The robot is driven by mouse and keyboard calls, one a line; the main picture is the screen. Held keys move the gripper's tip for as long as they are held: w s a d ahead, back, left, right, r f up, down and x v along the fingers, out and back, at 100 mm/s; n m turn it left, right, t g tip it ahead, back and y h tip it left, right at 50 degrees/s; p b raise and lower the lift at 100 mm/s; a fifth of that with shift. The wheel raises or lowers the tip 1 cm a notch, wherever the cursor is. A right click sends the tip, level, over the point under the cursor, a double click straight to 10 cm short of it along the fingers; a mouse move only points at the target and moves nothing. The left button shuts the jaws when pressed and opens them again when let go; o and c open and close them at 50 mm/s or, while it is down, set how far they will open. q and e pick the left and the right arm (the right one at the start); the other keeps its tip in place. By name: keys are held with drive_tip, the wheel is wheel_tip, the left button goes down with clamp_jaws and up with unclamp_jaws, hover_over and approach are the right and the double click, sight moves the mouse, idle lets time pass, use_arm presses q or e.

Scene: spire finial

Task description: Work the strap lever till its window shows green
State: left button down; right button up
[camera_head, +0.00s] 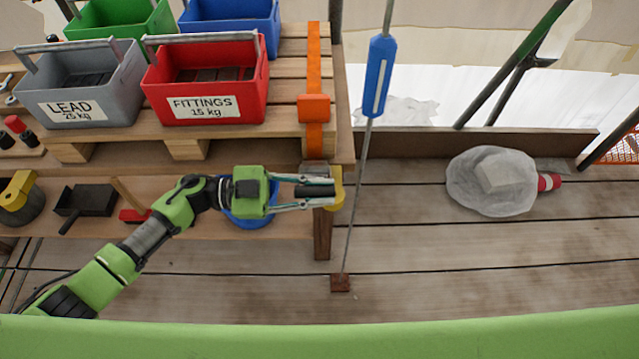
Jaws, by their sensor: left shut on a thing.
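An orange strap (314,60) runs down over the wooden pallet, with an orange block (314,108) on it near the pallet's front edge. Below the edge, the strap lever shows as a short black handle (316,190) beside a yellow part (338,188). My left gripper (320,192) reaches in from the left and is shut on the black handle, one finger above it and one below. No green window can be made out; the fingers hide part of the lever. My right gripper is not in view.
A red FITTINGS crate (208,88) and a grey LEAD crate (84,96) stand on the pallet. A thin rod with a blue sleeve (378,75) rises just right of the lever. A wrapped bundle (490,180) lies on the planks at right; the planks between are clear.

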use_arm(q)
drive_tip(key=shift+f, duration=0.15)
drive_tip(key=c, duration=1.9)
unclamp_jaws()
drive_tip(key=a, duration=1.2)
drive_tip(key=shift+s, duration=0.1)
